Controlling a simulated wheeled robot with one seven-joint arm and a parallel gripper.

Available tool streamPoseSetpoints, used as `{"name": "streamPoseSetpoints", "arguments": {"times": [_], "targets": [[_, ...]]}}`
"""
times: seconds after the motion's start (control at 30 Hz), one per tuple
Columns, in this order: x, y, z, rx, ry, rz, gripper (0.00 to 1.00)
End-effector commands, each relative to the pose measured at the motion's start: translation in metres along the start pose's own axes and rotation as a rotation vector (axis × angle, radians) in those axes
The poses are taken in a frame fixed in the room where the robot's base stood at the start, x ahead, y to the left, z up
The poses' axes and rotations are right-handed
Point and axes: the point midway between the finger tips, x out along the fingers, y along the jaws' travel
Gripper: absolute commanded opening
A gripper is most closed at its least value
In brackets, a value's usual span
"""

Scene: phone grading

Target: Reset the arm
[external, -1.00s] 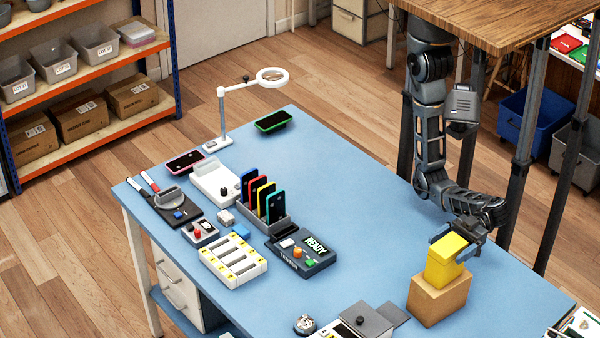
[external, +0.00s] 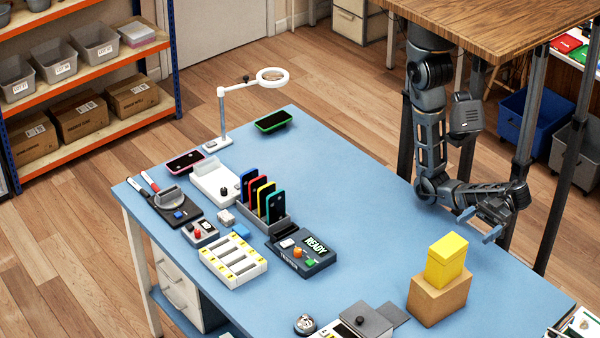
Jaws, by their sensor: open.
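My gripper (external: 479,226) is open and empty. It is in the air above the right side of the blue table, up and behind a yellow box and apart from it. My arm hangs down at the right, bent at the elbow, with the forearm running to the right. The yellow box (external: 446,261) sits on top of a brown cardboard box (external: 438,299) near the table's right front.
The blue table (external: 345,205) is bare in its middle. A rack of phones (external: 267,215), a tester showing READY (external: 302,252) and a white slotted tray (external: 233,262) stand at left. A ring lamp (external: 271,77) stands at the back. A wooden top (external: 480,22) is overhead.

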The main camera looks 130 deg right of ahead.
Motion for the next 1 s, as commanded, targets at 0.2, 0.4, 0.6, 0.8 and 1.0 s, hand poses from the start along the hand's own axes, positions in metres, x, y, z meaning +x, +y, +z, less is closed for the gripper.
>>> {"name": "streamPoseSetpoints", "arguments": {"times": [0.2,0.4,0.6,0.8,1.0], "targets": [[0.0,0.0,0.0,0.0,0.0,0.0,0.96],[0.0,0.0,0.002,-0.01,-0.004,-0.017,0.96],[-0.009,0.001,0.039,-0.107,-0.086,-0.215,0.96],[-0.027,0.028,0.113,-0.187,-0.29,-0.446,0.96],[-0.018,0.094,0.17,-0.196,-0.451,-0.511,0.96]]}}
